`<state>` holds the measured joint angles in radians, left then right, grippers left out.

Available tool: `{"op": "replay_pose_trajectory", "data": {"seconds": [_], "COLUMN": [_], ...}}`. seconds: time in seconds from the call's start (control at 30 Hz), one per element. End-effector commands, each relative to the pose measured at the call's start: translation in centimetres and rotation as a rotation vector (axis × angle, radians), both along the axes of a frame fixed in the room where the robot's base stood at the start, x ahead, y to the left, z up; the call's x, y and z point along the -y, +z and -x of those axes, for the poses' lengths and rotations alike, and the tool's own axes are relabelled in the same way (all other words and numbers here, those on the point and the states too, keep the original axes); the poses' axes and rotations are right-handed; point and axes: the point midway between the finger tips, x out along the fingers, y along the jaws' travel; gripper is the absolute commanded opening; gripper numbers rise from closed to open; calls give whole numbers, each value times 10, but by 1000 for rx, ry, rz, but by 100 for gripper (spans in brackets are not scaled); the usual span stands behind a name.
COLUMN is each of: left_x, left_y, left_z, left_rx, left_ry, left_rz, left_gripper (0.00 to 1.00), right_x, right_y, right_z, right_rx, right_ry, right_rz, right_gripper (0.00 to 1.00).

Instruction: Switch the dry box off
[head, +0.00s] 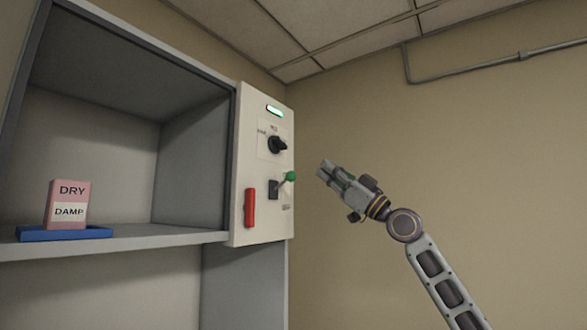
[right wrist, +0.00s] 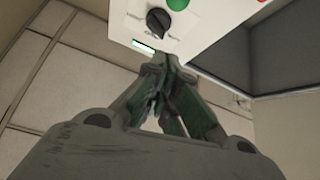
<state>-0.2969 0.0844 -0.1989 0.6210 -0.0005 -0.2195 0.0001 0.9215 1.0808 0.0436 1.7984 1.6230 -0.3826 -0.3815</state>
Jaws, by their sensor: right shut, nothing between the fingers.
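The dry box (head: 180,237) is an open grey cabinet with a cream control panel (head: 245,160) on its right side. The panel carries a lit green lamp (head: 275,110), a black rotary knob (head: 278,145), a lever with a green ball (head: 290,176) on a black base, and a red handle (head: 250,207). The lever sticks out from the panel. My right gripper (head: 324,171) is shut and empty, to the right of the green ball and apart from it. In the right wrist view, its closed fingers (right wrist: 164,62) show below the knob (right wrist: 158,22) and lamp (right wrist: 143,46). My left gripper is out of view.
A pink block (head: 68,190) marked DRY and DAMP stands on a blue tray (head: 35,234) on the cabinet shelf. A beige wall lies behind my right arm, with a conduit (head: 480,67) high on it. The space between gripper and panel is clear.

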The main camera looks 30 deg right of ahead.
Motion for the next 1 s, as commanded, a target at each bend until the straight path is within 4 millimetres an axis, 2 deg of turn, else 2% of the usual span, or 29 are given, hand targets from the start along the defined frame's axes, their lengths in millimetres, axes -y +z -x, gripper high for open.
{"op": "replay_pose_trajectory", "data": {"seconds": [0.57, 1.0], "left_x": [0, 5], "left_y": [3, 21], "left_z": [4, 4], "left_rx": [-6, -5], "left_ry": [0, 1], "left_rz": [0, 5], "left_gripper": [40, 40], "right_x": [-1, -11], "right_y": [3, 22], "right_z": [-2, -20], "right_rx": [1, 1], "right_ry": [0, 0], "right_rz": [0, 0], "right_gripper": [0, 0]}}
